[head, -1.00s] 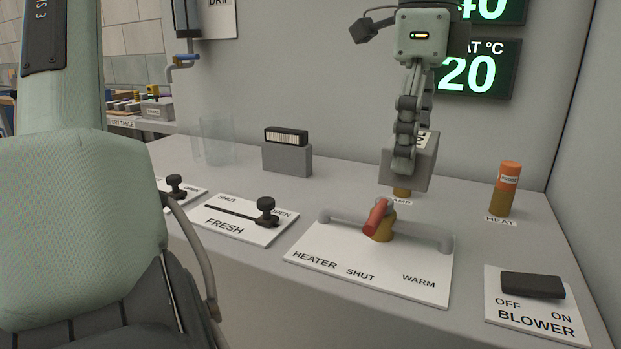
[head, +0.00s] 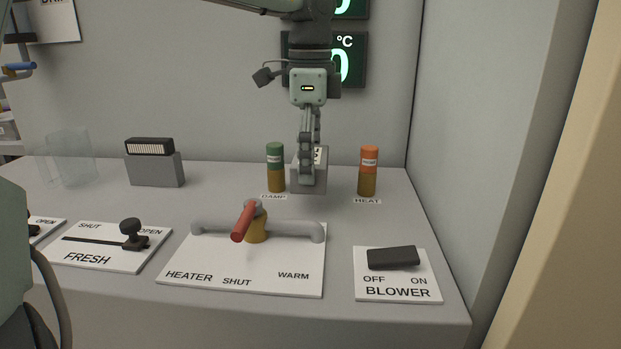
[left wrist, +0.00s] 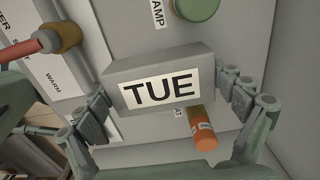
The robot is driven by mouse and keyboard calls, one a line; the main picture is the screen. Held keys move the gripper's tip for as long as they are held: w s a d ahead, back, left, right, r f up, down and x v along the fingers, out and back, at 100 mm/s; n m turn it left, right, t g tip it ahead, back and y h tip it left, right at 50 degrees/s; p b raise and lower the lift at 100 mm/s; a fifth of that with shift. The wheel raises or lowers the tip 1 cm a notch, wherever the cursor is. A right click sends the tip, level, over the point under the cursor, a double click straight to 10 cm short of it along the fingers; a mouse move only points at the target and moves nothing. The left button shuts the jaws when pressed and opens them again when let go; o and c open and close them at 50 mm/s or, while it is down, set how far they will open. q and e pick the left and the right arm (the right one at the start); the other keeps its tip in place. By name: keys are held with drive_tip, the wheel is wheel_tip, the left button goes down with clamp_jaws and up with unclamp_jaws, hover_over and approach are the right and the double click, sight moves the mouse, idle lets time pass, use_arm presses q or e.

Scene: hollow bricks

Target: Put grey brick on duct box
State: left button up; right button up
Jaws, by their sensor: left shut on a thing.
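My left gripper (head: 310,180) is shut on the grey brick (head: 324,170), a hollow-brick-sized block, in the head view. The left wrist view shows the brick (left wrist: 190,72) between the two fingers, with a white label reading TUE. In the head view the brick shows between the DAMP and HEAT cylinders; I cannot tell if it touches the counter. A grey box with a dark slatted vent on top (head: 155,170) stands at the back left of the counter; no label on it names it as the duct box. My right gripper is not in view.
A green-topped cylinder (head: 275,160) and an orange-topped cylinder (head: 368,165) flank the brick. In front are the red heater lever (head: 243,222), the FRESH slider (head: 131,232) and the BLOWER switch (head: 393,258). A clear container (head: 72,158) stands left of the vented box.

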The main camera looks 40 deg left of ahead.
use_arm(q)
drive_tip(key=shift+w+f, duration=0.15)
drive_tip(key=shift+w, duration=0.05)
wheel_tip(320, 180, down, 4)
drive_tip(key=shift+a+r, duration=0.1)
drive_tip(key=shift+r, duration=0.05)
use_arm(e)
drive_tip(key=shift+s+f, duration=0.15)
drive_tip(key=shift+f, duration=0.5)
use_arm(q)
drive_tip(key=shift+f, duration=0.2)
drive_tip(key=o, duration=1.3)
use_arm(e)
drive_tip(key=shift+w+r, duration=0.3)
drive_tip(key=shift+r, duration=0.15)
